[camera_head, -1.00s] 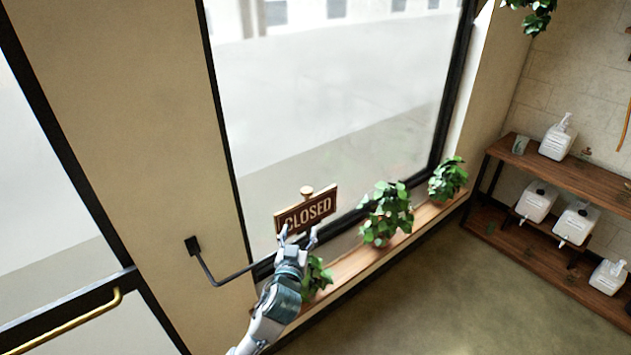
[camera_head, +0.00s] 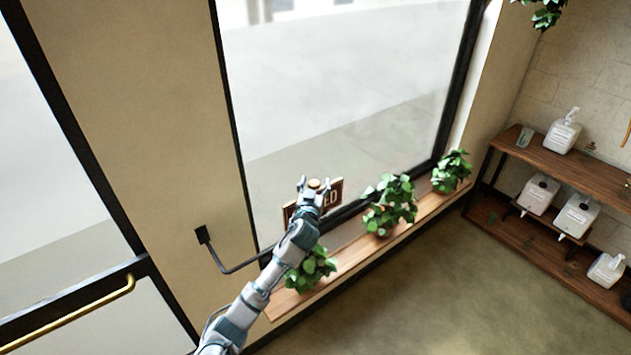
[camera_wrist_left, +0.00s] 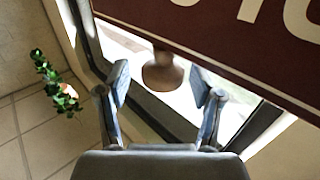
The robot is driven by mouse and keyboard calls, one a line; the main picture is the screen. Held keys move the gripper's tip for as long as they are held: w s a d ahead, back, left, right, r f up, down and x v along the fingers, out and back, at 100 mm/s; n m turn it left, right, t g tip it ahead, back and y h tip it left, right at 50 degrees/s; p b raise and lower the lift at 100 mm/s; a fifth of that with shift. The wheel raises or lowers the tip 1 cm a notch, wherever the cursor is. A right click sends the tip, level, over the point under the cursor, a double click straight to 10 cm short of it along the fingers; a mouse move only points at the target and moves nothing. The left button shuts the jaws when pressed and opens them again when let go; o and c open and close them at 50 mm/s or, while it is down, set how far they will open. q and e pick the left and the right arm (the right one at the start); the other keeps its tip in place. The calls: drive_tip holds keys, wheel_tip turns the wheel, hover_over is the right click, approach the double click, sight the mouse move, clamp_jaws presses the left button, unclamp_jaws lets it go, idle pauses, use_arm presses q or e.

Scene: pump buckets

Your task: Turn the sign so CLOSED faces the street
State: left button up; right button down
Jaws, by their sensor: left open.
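The brown sign (camera_head: 335,194) hangs in front of the window near its lower left corner. The end of its light lettering, "ED", shows to the room, and my left gripper and arm hide the rest. A round knob (camera_head: 315,184) stands at the sign's top edge. My left gripper (camera_head: 313,186) is open, with its fingers at either side of the knob in the head view. In the left wrist view the knob (camera_wrist_left: 162,73) is between and just beyond the open fingertips (camera_wrist_left: 160,90), and the sign (camera_wrist_left: 225,40) fills the top right. I see no contact. My right gripper is out of view.
A wooden sill (camera_head: 345,257) with several leafy plants (camera_head: 391,205) runs below the window. A black bracket arm (camera_head: 235,268) comes from the wall at the left. A glass door with a brass handle (camera_head: 70,318) is at far left. Shelves (camera_head: 560,165) with pump bottles stand right.

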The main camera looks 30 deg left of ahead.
use_arm(q)
drive_tip(key=shift+w+a+f, duration=0.2)
drive_tip(key=shift+w+a, duration=0.1)
drive_tip(key=shift+a, duration=0.3)
drive_tip(key=shift+d+r, duration=0.15)
drive_tip(key=shift+d, duration=0.35)
clamp_jaws()
drive_tip(key=shift+a, duration=0.1)
